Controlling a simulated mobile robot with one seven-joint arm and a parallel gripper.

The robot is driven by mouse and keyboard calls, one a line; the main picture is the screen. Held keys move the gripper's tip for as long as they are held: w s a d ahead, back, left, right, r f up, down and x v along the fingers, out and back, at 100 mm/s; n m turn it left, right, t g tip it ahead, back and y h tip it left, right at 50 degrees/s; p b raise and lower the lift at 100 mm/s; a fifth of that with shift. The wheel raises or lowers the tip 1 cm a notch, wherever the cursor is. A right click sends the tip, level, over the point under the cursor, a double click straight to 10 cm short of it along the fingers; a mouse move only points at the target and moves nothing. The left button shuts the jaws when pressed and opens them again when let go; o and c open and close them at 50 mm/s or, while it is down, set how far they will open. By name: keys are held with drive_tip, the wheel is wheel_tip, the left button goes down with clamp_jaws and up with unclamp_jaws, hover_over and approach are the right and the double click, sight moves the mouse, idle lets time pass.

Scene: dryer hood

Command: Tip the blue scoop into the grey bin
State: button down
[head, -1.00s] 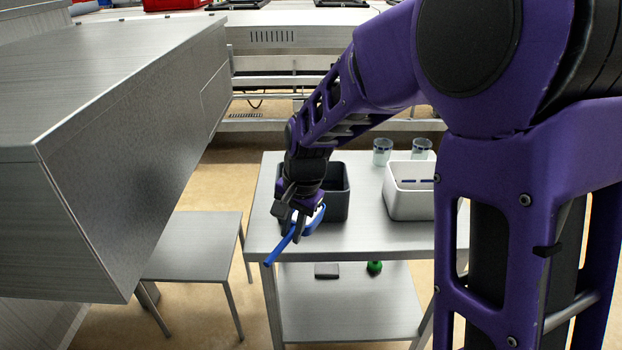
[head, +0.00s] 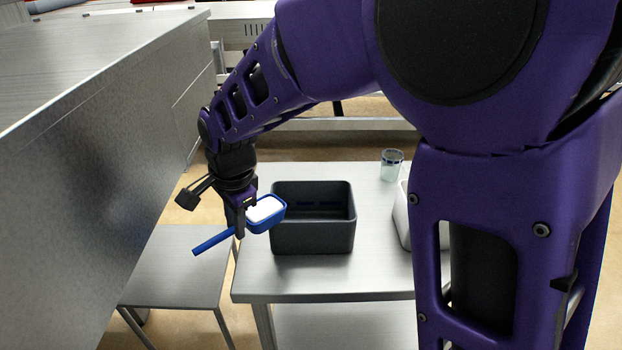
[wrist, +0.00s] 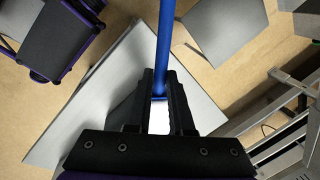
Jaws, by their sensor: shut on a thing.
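The blue scoop (head: 213,243) has a long handle and a square bowl holding white material (head: 265,209). My gripper (head: 243,222) is shut on the scoop near where the handle meets the bowl. The handle points down to the left, and the bowl looks about level with its opening up. The grey bin (head: 312,236) is the dark open box on the steel table, just right of the bowl. In the wrist view the blue handle (wrist: 165,45) runs up between the fingers, with a patch of white behind them; the bin is not seen there.
The steel table (head: 378,270) carries a clear cup (head: 391,165) at the back and a pale bin (head: 402,222), mostly hidden by my arm. A lower metal stool (head: 175,268) stands at left. A large metal hood (head: 110,150) fills the left side close to my gripper.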

sight(252, 216)
drive_tip(key=shift+r, duration=0.2)
drive_tip(key=shift+d+r+p, duration=0.1)
drive_tip(key=shift+r+p, duration=0.05)
drive_tip(key=shift+p, duration=0.2)
drive_tip(key=shift+w+d+r+g+y+p, duration=0.65)
drive_tip(key=shift+r+g+y, duration=0.05)
drive_tip(key=shift+r, duration=0.05)
drive_tip(key=shift+w+d+r+g+y, duration=0.4)
drive_tip(key=shift+r, duration=0.05)
drive_tip(key=shift+w+d+r+p, duration=0.2)
drive_tip(key=shift+r+p, duration=0.05)
drive_tip(key=shift+p, duration=0.05)
drive_tip(key=shift+w+d+r+m+g+y+p, duration=0.3)
drive_tip(key=shift+w+d+r+g+y, duration=0.3)
drive_tip(key=shift+y, duration=0.2)
drive_tip(key=shift+w+d+r, duration=0.1)
drive_tip(key=shift+w+d, duration=0.05)
drive_tip(key=shift+d, duration=0.1)
